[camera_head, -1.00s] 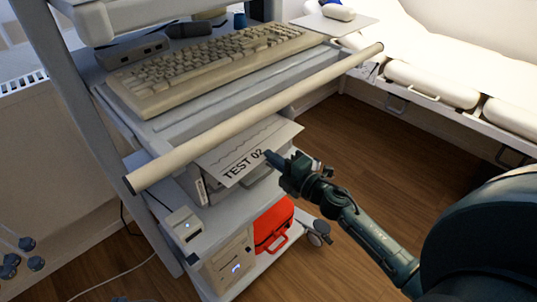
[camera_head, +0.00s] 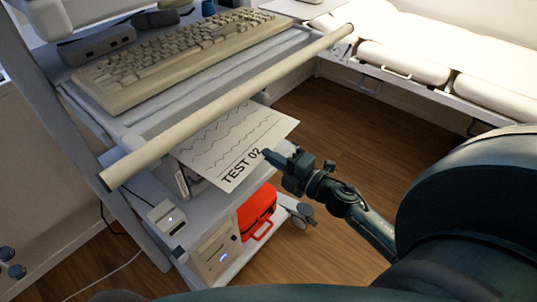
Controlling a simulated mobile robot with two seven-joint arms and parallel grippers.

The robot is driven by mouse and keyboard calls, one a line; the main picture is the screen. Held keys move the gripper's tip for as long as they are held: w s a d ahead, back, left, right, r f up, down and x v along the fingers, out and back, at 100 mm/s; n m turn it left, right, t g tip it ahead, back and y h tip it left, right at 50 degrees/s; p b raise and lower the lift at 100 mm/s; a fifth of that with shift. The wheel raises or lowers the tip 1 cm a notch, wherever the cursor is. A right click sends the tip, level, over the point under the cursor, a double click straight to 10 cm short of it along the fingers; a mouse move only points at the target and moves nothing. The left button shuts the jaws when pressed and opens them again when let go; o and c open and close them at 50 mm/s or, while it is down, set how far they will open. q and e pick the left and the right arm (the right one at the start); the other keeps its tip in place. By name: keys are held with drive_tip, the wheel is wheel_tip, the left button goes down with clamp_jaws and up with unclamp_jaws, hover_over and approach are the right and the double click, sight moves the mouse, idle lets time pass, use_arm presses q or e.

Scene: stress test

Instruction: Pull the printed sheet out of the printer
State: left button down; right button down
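The printed sheet (camera_head: 222,152), white with wavy lines and the text "TEST 02", sticks out toward me from the printer (camera_head: 183,180) on the cart's middle shelf. The sheet lies flat, and its rear part is hidden under the handle bar. Most of the printer is hidden beneath the sheet. My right gripper (camera_head: 270,157) is at the sheet's front right edge, beside the "02". Its fingers look closed on that edge, with a dark fingertip over the paper. My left gripper is not in view.
A beige handle bar (camera_head: 228,106) crosses above the sheet, in front of the keyboard (camera_head: 165,62). A small white box (camera_head: 167,214) stands left of the printer. A red case (camera_head: 257,211) sits on the lower shelf. Open wooden floor (camera_head: 330,125) lies to the right.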

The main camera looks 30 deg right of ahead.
drive_tip(key=r+p+v, duration=0.2)
drive_tip(key=r+v, duration=0.1)
drive_tip(key=v, duration=1)
drive_tip(key=shift+s+d, duration=0.15)
drive_tip(key=shift+s, duration=0.2)
drive_tip(key=shift+w, duration=0.1)
